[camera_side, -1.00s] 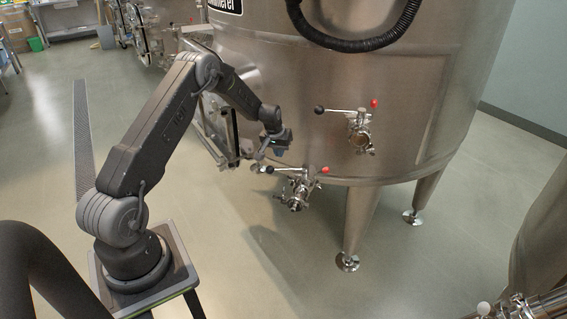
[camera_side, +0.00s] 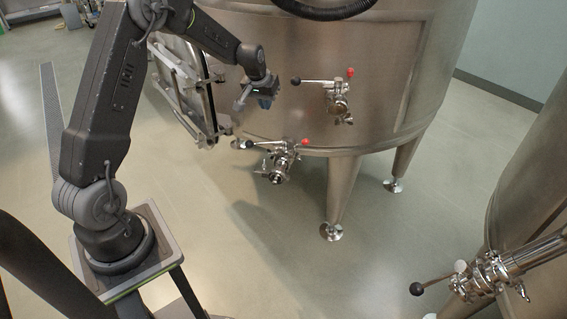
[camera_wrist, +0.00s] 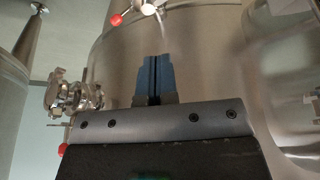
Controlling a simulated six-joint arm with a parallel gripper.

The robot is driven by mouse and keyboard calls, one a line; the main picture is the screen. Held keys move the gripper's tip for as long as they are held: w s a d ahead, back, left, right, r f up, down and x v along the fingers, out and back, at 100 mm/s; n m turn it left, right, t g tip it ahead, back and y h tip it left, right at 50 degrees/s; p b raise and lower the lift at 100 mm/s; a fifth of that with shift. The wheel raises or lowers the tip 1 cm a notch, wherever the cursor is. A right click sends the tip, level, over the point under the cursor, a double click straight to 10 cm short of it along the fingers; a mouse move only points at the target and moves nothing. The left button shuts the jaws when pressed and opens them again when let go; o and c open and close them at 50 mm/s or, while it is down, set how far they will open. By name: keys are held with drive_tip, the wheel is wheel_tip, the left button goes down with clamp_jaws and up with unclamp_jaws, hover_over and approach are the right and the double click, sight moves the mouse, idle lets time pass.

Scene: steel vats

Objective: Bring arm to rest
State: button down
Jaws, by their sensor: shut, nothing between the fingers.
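My gripper (camera_side: 264,102) hangs from my raised, bent arm in front of the large steel vat (camera_side: 300,45), left of an upper valve (camera_side: 338,103) and above a lower valve (camera_side: 279,165). In the wrist view its blue fingers (camera_wrist: 155,75) are pressed together with nothing between them. The gripper appears apart from both valves. Each of these valves has a lever with a black knob and a red knob.
A hinged metal frame (camera_side: 185,90) stands at the vat's left side, close to my gripper. Another steel vat (camera_side: 535,215) with a black-knobbed valve (camera_side: 480,280) is at the right. The vat's legs (camera_side: 340,195) stand on open grey floor (camera_side: 250,260).

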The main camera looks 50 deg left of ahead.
drive_tip(key=s+d+r+m+t, duration=0.1)
drive_tip(key=s+d+r+m, duration=0.1)
drive_tip(key=s+d+r, duration=0.45)
drive_tip(key=s+d+r+m, duration=0.1)
drive_tip(key=s+d+r, duration=0.3)
drive_tip(key=d+r, duration=0.45)
drive_tip(key=s+d+m, duration=0.1)
drive_tip(key=s+d, duration=0.4)
drive_tip(key=s, duration=0.4)
drive_tip(key=s+d+r+m+t+h, duration=0.1)
drive_tip(key=s+d+m, duration=0.1)
drive_tip(key=s+d, duration=0.3)
drive_tip(key=s, duration=0.4)
drive_tip(key=shift+s+d+r+h, duration=0.15)
drive_tip(key=shift+s+d+h, duration=0.15)
drive_tip(key=shift+s, duration=0.05)
